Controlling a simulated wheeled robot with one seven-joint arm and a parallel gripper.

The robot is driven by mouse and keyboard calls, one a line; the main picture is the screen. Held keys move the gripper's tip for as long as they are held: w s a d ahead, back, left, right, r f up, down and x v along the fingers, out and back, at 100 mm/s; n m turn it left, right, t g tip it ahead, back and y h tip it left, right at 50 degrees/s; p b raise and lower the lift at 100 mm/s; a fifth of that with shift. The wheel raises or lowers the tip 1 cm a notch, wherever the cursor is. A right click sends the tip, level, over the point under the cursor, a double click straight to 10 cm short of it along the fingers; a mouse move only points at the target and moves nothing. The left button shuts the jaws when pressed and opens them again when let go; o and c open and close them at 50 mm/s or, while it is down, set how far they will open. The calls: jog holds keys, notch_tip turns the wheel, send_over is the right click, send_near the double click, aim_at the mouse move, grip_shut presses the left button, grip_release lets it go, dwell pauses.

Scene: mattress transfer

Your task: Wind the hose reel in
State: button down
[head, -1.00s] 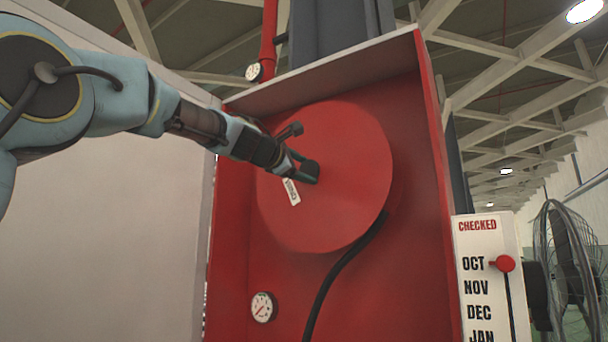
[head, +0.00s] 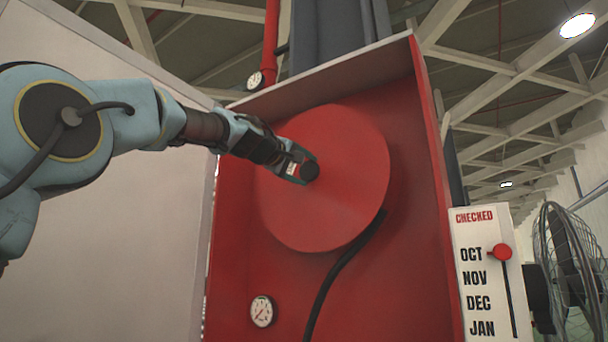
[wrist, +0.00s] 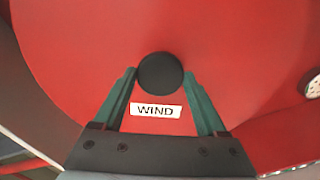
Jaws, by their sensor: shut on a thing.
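The hose reel (head: 345,205) is a round red disc inside an open red cabinet (head: 235,290). Its black round knob (head: 311,171) sits near the disc's middle in the head view. A black hose (head: 335,280) hangs from the reel's lower right. My gripper (head: 301,173) comes in from the left and is shut on the knob. In the wrist view the knob (wrist: 160,72) sits between the two green fingertips of my gripper (wrist: 160,78). A white label reading WIND (wrist: 155,110) shows just below the knob there. The far side of the knob is hidden.
A pressure gauge (head: 262,311) is at the cabinet's lower left. A CHECKED month board (head: 482,275) with a red slider knob stands right of the cabinet, and a wire fan (head: 570,265) beyond it. A pale panel (head: 110,245) stands left.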

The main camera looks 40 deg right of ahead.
jog(key=m+b, duration=0.1)
jog(key=m, duration=0.5)
jog(key=shift+f+b, duration=0.15)
jog(key=shift+b, duration=0.2)
dwell(0.4)
grip_release()
jog(key=b+v, duration=0.6)
jog(key=v, duration=0.4)
jog(key=shift+a, duration=0.4)
